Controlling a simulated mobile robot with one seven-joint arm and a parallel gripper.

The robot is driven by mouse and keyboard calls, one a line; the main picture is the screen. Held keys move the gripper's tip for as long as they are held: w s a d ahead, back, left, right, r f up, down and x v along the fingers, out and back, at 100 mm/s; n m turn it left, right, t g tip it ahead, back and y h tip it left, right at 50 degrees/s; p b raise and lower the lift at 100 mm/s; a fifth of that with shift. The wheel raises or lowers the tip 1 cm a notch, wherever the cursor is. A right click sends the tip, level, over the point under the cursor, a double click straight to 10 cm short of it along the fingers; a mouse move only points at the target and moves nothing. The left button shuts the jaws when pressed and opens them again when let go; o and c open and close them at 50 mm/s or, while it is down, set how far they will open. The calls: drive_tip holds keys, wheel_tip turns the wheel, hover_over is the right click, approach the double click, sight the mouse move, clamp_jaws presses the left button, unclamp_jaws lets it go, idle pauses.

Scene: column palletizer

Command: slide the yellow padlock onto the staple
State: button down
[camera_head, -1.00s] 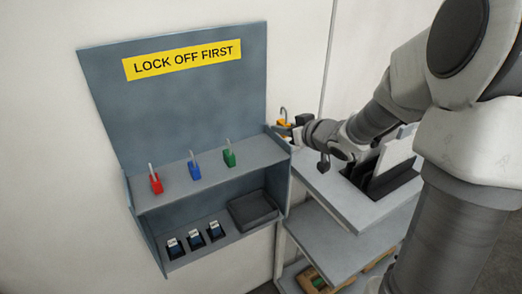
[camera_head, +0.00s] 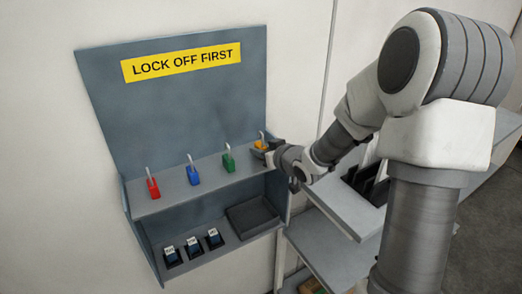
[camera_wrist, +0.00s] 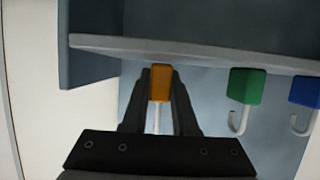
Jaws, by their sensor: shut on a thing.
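The yellow padlock (camera_head: 260,144) is at the right end of the upper shelf, its shackle pointing up in the head view. My gripper (camera_head: 265,150) is shut on its body, reaching in from the right. In the wrist view, which is upside down, the orange-yellow padlock (camera_wrist: 160,83) sits between my two fingers (camera_wrist: 160,95). Its base is close to the shelf edge; I cannot tell whether it touches. No staple can be made out in either view.
Red (camera_head: 152,188), blue (camera_head: 193,175) and green (camera_head: 228,162) padlocks stand in a row on the upper shelf (camera_head: 175,197), the green one nearest. Below are a black tray (camera_head: 252,217) and several dark tagged items (camera_head: 193,246). A grey bench (camera_head: 345,212) is at right.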

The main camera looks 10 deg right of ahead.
drive_tip(key=shift+f, duration=0.3)
drive_tip(key=c, duration=0.7)
unclamp_jaws()
drive_tip(key=shift+r, duration=0.1)
